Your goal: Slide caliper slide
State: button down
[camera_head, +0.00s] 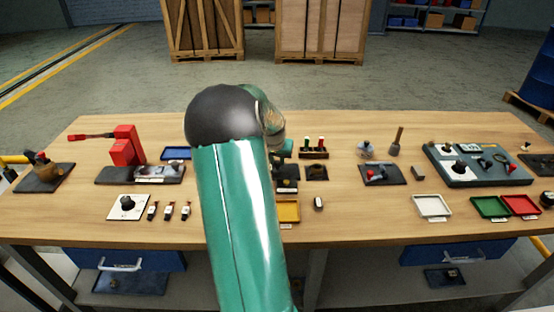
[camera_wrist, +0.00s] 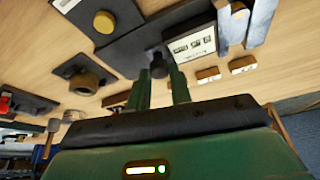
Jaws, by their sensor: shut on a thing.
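My gripper (camera_wrist: 160,76) points down at the bench in the wrist view, with two green fingers close together. Between the fingertips is a small dark knob (camera_wrist: 158,63), which looks like the caliper slide, and the fingers are shut on it. The knob stands at the edge of a dark plate (camera_wrist: 128,48) beside a white printed panel (camera_wrist: 190,47). Pale metal bars (camera_wrist: 262,20) lie to the right of the panel. The fingers hide part of the knob. In the head view my arm covers much of the middle of the bench, and the fingertips cannot be made out.
A block with a round brown hole (camera_wrist: 84,82) and a dark plate with a yellow knob (camera_wrist: 104,22) are nearby. In the head view, a red press (camera_head: 126,146) stands left, a yellow tray (camera_head: 288,211) at the front, and a large dark board (camera_head: 511,176) right.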

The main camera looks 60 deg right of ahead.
jog(key=shift+s+d, duration=0.4)
jog(key=shift+s, duration=0.4)
jog(key=shift+s+d, duration=0.4)
jog(key=shift+s, duration=0.35)
jog(key=c, duration=1.3)
grip_release()
jog(key=shift+o, duration=0.2)
jog(key=v, duration=1.3)
jog(key=shift+a+r, duration=0.2)
jog(key=shift+r, duration=0.15)
jog(key=shift+s, duration=0.1)
